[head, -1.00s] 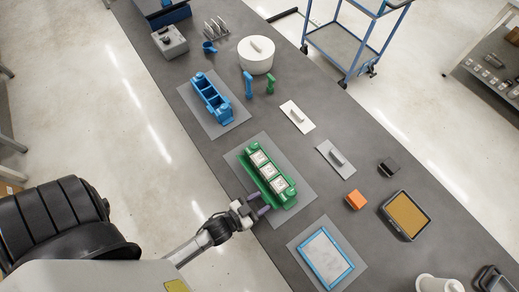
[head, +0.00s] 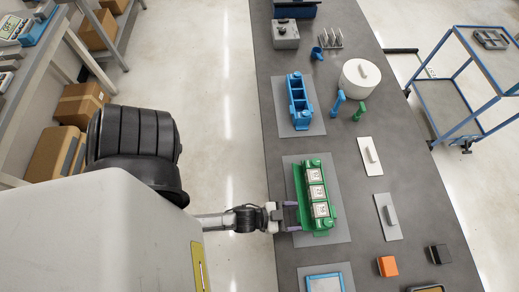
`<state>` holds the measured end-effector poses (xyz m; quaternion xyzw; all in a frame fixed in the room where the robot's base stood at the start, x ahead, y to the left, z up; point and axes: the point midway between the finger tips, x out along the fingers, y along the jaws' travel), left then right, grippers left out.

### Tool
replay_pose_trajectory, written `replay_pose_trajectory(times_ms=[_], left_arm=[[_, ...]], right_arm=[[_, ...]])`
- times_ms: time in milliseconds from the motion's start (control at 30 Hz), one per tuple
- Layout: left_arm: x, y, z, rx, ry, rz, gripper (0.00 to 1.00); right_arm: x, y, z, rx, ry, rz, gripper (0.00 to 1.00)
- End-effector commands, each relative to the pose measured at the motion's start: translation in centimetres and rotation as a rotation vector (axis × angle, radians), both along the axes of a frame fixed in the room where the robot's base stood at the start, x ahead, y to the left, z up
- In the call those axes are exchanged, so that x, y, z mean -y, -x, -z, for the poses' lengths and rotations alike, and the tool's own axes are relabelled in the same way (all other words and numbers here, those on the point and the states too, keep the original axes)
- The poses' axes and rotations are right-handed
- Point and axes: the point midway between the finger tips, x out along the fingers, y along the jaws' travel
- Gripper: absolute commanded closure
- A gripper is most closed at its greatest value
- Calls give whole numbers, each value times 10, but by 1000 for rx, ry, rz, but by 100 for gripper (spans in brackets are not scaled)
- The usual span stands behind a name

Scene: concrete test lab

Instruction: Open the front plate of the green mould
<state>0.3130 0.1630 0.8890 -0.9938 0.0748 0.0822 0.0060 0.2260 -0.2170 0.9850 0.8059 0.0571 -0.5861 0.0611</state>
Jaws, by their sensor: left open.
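The green mould (head: 324,186) stands on a grey mat in the middle of the table, with several pale square blocks in a row in its top. A long green plate (head: 298,184) runs along its left side and seems to lean outward from the body; its exact angle is hard to tell. My left gripper (head: 296,217) comes in from the left at the near part of that plate. Its two fingers are apart with nothing seen between them, and the tips are at or very close to the plate; I cannot tell whether they touch. My right gripper is not in view.
A blue mould (head: 298,98) stands on a mat (head: 280,128) farther back. Blue (head: 338,103) and green (head: 360,111) upright pieces and a white round container (head: 358,86) stand beside it. White (head: 370,156) and grey (head: 387,222) handled plates and an orange block (head: 388,266) lie right.

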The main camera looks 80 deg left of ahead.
Motion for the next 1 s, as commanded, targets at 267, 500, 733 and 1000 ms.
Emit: replay_pose_trajectory(times_ms=[267,500,733,1000], left_arm=[[-7,47,-7,-4,-1,-1,28],[-14,91,-14,-3,-1,-1,28],[-19,119,-20,-1,0,0,28],[-21,131,-22,0,-1,-1,28]], right_arm=[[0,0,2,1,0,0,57],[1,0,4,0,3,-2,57],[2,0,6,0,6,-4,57],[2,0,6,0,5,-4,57]])
